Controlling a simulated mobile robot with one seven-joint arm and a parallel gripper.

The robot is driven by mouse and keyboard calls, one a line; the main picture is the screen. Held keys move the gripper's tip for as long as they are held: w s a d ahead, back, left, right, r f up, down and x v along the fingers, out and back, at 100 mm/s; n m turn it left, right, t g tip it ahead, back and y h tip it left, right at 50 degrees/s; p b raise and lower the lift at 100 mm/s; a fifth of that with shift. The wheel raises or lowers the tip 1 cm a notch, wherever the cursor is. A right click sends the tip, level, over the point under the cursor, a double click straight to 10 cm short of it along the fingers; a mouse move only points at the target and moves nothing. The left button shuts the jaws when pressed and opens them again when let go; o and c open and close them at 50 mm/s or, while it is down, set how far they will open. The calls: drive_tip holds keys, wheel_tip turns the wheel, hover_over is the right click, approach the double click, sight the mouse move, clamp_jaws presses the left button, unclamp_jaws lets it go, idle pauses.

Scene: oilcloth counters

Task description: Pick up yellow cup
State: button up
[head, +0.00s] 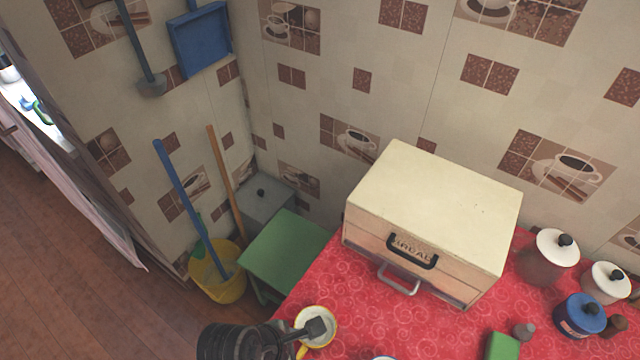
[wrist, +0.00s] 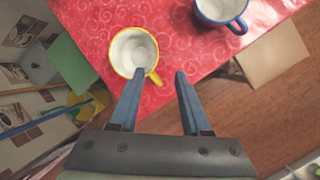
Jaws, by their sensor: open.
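The yellow cup (head: 329,316) stands upright at the front left edge of the red cloth in the head view; it is white inside with a yellow rim. My gripper (head: 314,328) is over it and hides part of it. In the wrist view the yellow cup (wrist: 133,50) lies just beyond my gripper (wrist: 161,74), which is open and empty. The cup's handle points toward the gap between the fingers, and the left fingertip overlaps the near rim. I cannot tell whether the finger touches the cup.
A blue cup (wrist: 222,9) stands to the right in the wrist view. A cream bread box (head: 437,205) is at the back of the red counter (head: 400,325). Lidded jars (head: 556,249) and a green block (head: 502,346) are at the right. A green stool (head: 285,254) and yellow bucket (head: 217,285) stand left.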

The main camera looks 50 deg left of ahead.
sight(316, 346)
drive_tip(key=shift+a+b+x, duration=0.1)
drive_tip(key=shift+a+x, duration=0.1)
drive_tip(key=shift+x, duration=1.4)
drive_tip(key=shift+a+b+x, duration=0.1)
drive_tip(key=shift+a+x, duration=0.1)
drive_tip(key=shift+x, duration=1.4)
drive_tip(key=shift+a+b+x, duration=0.1)
drive_tip(key=shift+a+x, duration=0.1)
drive_tip(key=shift+x, duration=1.45)
drive_tip(key=shift+s+f, duration=0.1)
drive_tip(key=shift+c, duration=0.2)
clamp_jaws()
